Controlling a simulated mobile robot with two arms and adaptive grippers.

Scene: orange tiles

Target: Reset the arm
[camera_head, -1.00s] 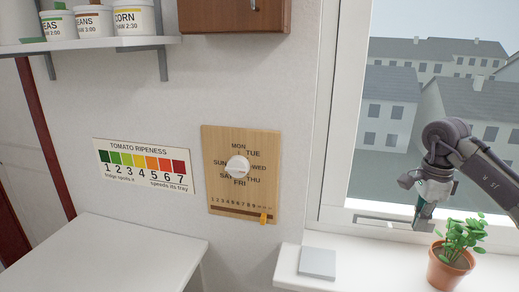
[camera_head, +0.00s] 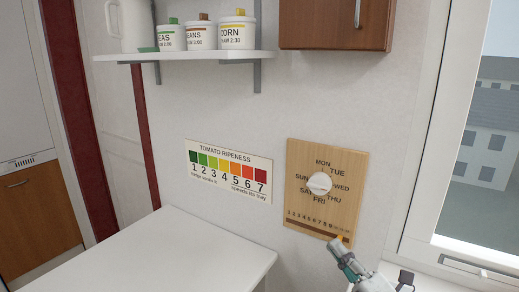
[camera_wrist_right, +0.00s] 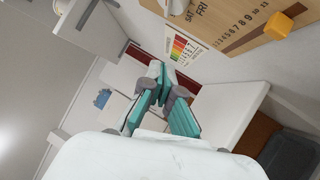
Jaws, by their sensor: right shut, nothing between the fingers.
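My right gripper (camera_head: 341,252) is at the bottom right of the head view, with teal fingers that are shut and empty. It appears just below the lower right corner of the wooden calendar board (camera_head: 352,190); I cannot tell how far it is from the wall. In the right wrist view the shut fingers (camera_wrist_right: 160,82) point away with nothing between them. The board carries a round white knob (camera_head: 319,183) among day names and a number row with an orange slider (camera_head: 339,239), which also shows in the wrist view (camera_wrist_right: 278,25). My left gripper is not in view.
A tomato ripeness chart (camera_head: 229,171) hangs left of the board. A white counter (camera_head: 165,258) is clear below it. A shelf (camera_head: 190,56) with labelled tubs and a wooden cabinet (camera_head: 336,23) are above. A window (camera_head: 482,150) is at right.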

